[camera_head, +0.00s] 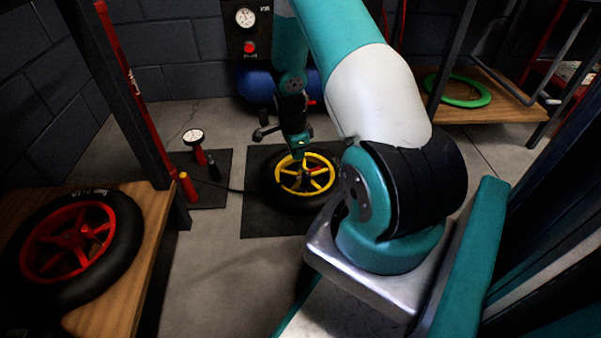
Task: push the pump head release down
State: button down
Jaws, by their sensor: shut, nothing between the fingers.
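A wheel with a yellow rim and black tyre (272,190) lies flat on a dark floor mat (253,222). A floor pump with a round white gauge (193,137) stands to its left. The pump's thin dark hose (236,190) runs across the floor to the wheel's left side. My gripper (299,156) points down over the far part of the yellow rim, shut and empty. Whether it touches anything there cannot be told. The pump head and its release are too small or hidden to make out clearly. A small reddish piece shows among the yellow spokes.
A red-rimmed wheel (75,240) lies on a wooden bench (150,210) at left. A red post stands beside it. A blue tank (258,86) is behind the mat. A green ring (457,91) lies on a wooden shelf at right.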

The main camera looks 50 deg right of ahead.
aim_at(299, 166)
jog(key=shift+s+d+f+b, duration=0.1)
jog(key=shift+d+f+b, duration=0.05)
jog(key=shift+f+b, duration=1.3)
jog(key=shift+f+p, duration=0.2)
jog(key=shift+p, duration=0.1)
jog(key=shift+f+b, duration=0.55)
jog(key=shift+f, duration=0.7)
jog(key=shift+w+a+r+p, duration=0.3)
jog(key=shift+w+a+p, duration=0.15)
jog(key=shift+a+p, duration=0.15)
jog(key=shift+w+a+r+p, duration=0.25)
jog(key=shift+w+a+p, duration=0.2)
jog(key=shift+a, duration=0.2)
jog(key=shift+r, duration=0.1)
notch_tip(299, 166, up, 17)
jog(key=a+p, duration=0.1)
jog(key=p, duration=0.9)
jog(key=shift+w+a, duration=0.25)
jog(key=shift+w, duration=0.15)
jog(key=shift+r, duration=0.1)
